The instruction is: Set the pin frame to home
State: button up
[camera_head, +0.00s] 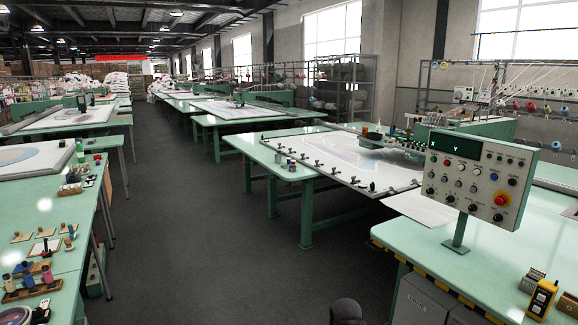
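The pin frame is not labelled; the likely match is the white board with dark clamps along its edges (335,172), lying on a green table in the middle. A light control box (478,175) stands on a green post on the near right table. The knob and button markings are too small to read. My gripper's fingers are not in view; only a dark rounded piece shows at the bottom edge.
The near right green table (420,240) has a black-and-yellow striped edge and carries a yellow handheld device (541,299). Green tables with spools and small boards line the left (35,225). A wide dark floor aisle (200,240) is clear between them.

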aim_at(389, 171)
jog(key=k, duration=0.55)
jog(key=z, duration=0.1)
jog(key=i, duration=1.75)
jog(key=u, duration=0.2)
